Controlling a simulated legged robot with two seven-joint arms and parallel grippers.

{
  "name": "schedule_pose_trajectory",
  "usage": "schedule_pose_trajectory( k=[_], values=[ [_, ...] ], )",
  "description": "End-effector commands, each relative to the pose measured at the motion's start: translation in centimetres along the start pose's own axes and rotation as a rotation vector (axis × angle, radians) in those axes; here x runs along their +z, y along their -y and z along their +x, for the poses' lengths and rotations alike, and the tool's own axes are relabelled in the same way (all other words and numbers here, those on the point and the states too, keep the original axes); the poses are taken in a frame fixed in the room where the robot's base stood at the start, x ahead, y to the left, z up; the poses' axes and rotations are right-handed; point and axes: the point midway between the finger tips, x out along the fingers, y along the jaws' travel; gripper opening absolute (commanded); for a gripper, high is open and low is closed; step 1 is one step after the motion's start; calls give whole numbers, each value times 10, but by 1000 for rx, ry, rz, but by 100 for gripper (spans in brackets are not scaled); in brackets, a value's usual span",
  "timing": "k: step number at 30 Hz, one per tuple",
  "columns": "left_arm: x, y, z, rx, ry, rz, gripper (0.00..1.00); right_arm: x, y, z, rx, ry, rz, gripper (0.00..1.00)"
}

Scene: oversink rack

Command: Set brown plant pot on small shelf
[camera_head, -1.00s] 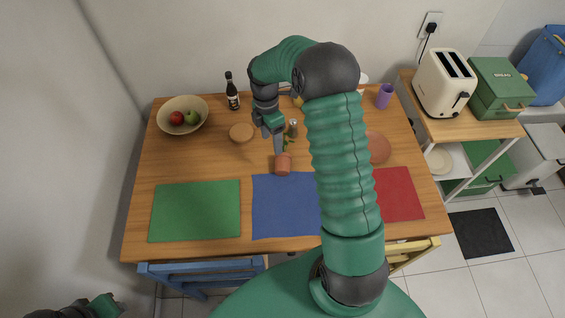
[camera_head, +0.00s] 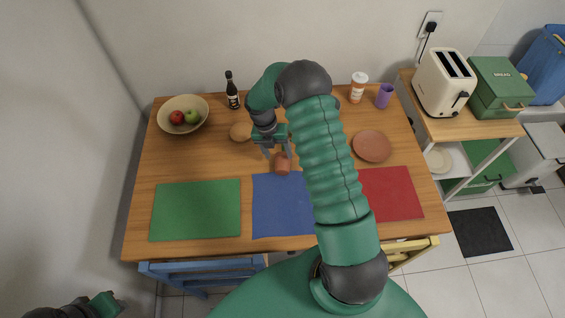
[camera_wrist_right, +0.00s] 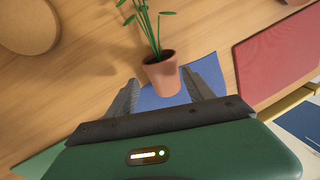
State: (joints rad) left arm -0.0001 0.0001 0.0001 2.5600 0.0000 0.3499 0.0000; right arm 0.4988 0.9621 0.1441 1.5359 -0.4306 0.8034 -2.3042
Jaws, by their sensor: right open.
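The brown plant pot (camera_head: 282,166) is terracotta-coloured and stands at the far edge of the blue mat. In the right wrist view the pot (camera_wrist_right: 161,76) holds a green plant (camera_wrist_right: 150,28) and shows between my spread fingertips. My right gripper (camera_head: 278,155) is open and empty at the pot; I cannot tell whether the fingers touch it. It also shows in the wrist view (camera_wrist_right: 158,80). My left gripper (camera_head: 104,302) is at the lower left, away from the table. A small wooden-topped shelf unit (camera_head: 462,136) with a lower board stands right of the table.
The toaster (camera_head: 444,84) and green bread box (camera_head: 500,88) crowd the unit's top. A white plate (camera_head: 438,160) lies on its lower board. The table holds a fruit bowl (camera_head: 160,118), dark bottle (camera_head: 232,94), pill bottle (camera_head: 358,88), purple cup (camera_head: 384,95) and brown plate (camera_head: 371,146).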

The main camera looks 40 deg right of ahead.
Motion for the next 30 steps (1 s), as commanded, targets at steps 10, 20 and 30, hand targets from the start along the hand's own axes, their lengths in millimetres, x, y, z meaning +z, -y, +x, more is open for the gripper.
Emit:
schedule_pose_trajectory(
  k=[10,20,30],
  values=[
    [-2,0,-7,0,0,0,36,-1,3,50,-1,-1,1,62],
    [-2,0,-6,0,0,0,36,-1,3,52,0,-1,2,44],
    [-2,0,-7,0,0,0,36,-1,3,51,0,0,2,0]
  ],
)
